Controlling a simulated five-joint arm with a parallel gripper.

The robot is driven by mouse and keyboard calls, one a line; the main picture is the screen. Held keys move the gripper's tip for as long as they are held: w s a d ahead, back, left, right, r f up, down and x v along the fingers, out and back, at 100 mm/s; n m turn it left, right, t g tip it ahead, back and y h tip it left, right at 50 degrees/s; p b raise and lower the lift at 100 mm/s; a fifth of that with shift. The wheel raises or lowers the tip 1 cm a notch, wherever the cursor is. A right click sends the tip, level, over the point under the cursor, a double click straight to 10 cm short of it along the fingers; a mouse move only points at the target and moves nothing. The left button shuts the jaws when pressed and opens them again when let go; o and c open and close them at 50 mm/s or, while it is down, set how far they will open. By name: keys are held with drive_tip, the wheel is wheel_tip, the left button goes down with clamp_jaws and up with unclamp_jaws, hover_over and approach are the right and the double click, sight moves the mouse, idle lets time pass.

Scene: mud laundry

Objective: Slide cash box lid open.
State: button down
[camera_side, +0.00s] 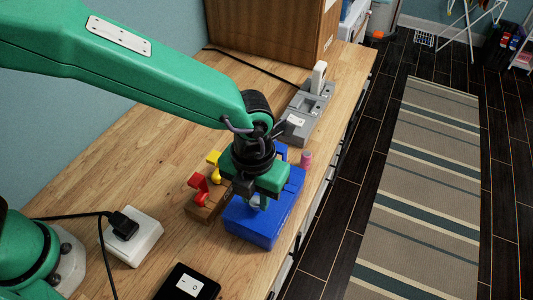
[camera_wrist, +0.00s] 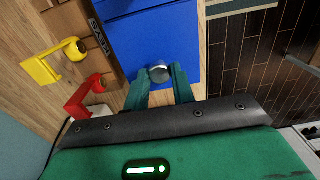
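The blue cash box (camera_side: 262,222) sits on the wooden counter below my gripper. It also fills the upper middle of the wrist view (camera_wrist: 150,32), with a round silver knob (camera_wrist: 159,72) near its edge. My gripper (camera_side: 258,203) is down at the top of the box. In the wrist view its two teal fingers (camera_wrist: 160,80) flank the knob, one on each side, with their tips close to it. Whether they press on it cannot be seen. The side view partly hides the knob behind my gripper.
Left of the box is a brown wooden block (camera_side: 204,206) with red (camera_side: 198,183) and yellow (camera_side: 215,168) hooked parts. A pink cylinder (camera_side: 306,159) and a grey device (camera_side: 305,113) stand behind. A white power box (camera_side: 133,236) and black switch box (camera_side: 187,285) are nearer. The counter edge lies close right.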

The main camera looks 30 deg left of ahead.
drive_tip(key=s, duration=0.8)
idle(4.4)
drive_tip(key=shift+s, duration=0.1)
drive_tip(key=c, duration=1.4)
unclamp_jaws()
drive_tip(key=shift+c, duration=0.2)
drive_tip(key=shift+r, duration=0.15)
wheel_tip(320, 180, up, 6)
drive_tip(key=shift+f, duration=0.15)
